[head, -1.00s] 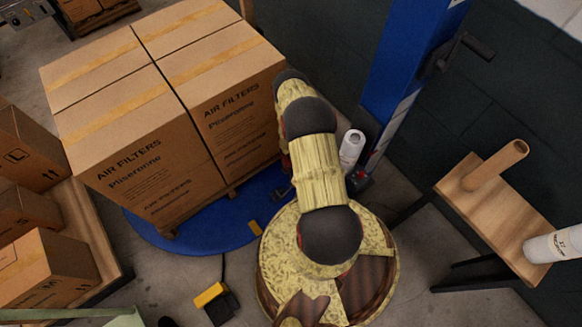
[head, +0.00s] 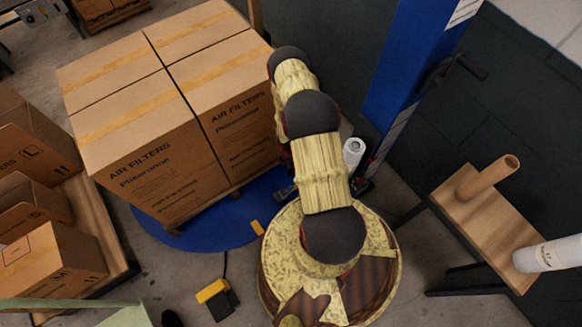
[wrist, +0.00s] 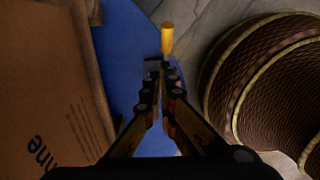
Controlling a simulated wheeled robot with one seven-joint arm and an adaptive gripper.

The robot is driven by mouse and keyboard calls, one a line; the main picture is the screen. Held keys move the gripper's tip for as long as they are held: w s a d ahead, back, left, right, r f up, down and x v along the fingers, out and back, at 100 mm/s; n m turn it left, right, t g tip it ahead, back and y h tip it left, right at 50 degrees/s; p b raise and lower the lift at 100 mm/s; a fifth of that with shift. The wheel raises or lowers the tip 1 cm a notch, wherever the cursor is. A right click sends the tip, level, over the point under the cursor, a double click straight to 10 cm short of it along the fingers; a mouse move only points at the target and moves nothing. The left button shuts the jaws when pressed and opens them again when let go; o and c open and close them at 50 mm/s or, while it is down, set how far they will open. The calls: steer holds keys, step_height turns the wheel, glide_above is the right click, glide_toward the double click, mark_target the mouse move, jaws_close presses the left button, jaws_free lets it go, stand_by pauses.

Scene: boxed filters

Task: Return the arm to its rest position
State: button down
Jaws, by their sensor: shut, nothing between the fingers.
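My gripper (wrist: 160,72) shows in the wrist view with its fingers together and nothing between them. It points down over the blue round turntable (wrist: 128,50). In the head view my arm (head: 318,160) rises from my round patterned base and bends beside the box stack; my gripper is mostly hidden behind the arm there. A stack of cardboard air filter boxes (head: 155,155) stands on a pallet on the blue turntable, left of my arm. One box side shows close to the left of my gripper in the wrist view.
A blue column (head: 405,65) stands behind my arm, with a white roll (head: 354,150) at its foot. A wooden table (head: 470,225) with a cardboard tube (head: 488,176) and another roll (head: 545,256) is at right. Smaller boxes (head: 50,262) lie at left. A yellow-black pedal (head: 216,297) lies on the floor.

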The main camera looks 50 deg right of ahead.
steer(key=shift+r, duration=0.45)
